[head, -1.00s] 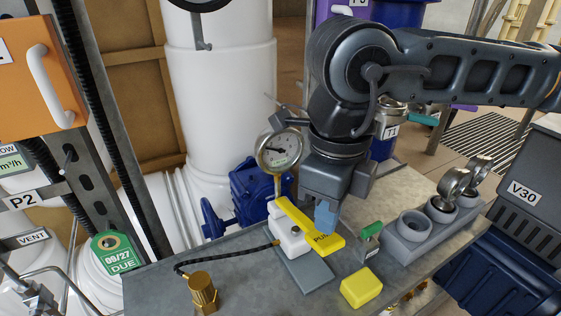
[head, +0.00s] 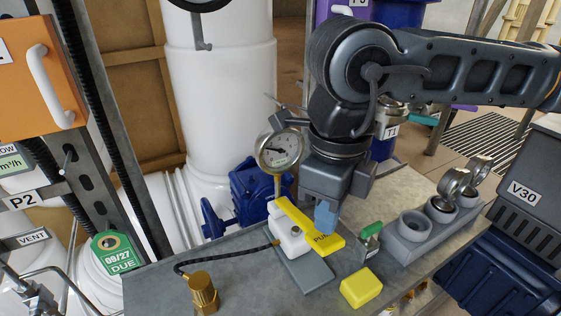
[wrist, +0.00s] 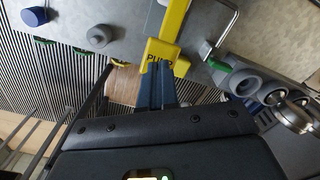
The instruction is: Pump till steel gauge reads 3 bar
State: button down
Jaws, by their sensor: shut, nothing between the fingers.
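The hand pump (head: 290,241) is a white body on a grey plate, with a yellow lever (head: 312,229) marked PUMP slanting down to the right. The steel gauge (head: 280,150) stands on the pump; its dial faces me, its needle points to the left side, and the figures are too small to read. My gripper (head: 325,218) is shut and empty, with its blue fingertips at the outer end of the lever. In the wrist view the lever end (wrist: 163,55) is just ahead of the fingers; I cannot tell whether they touch.
A black hose runs left to a brass fitting (head: 203,292). A blue valve (head: 255,190) is behind.

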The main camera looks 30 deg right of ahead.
aim_at(324, 236)
jog(key=shift+f, duration=0.1)
notch_tip(324, 236, down, 5)
jog(key=b, duration=0.6)
jog(key=shift+r+p, duration=1)
jog(key=shift+r, duration=1.6)
jog(key=shift+f, duration=0.1)
notch_tip(324, 236, down, 5)
jog(key=b, duration=0.6)
jog(key=shift+r+p, duration=1.05)
jog(key=shift+r, duration=1.55)
jog(key=shift+f, duration=0.15)
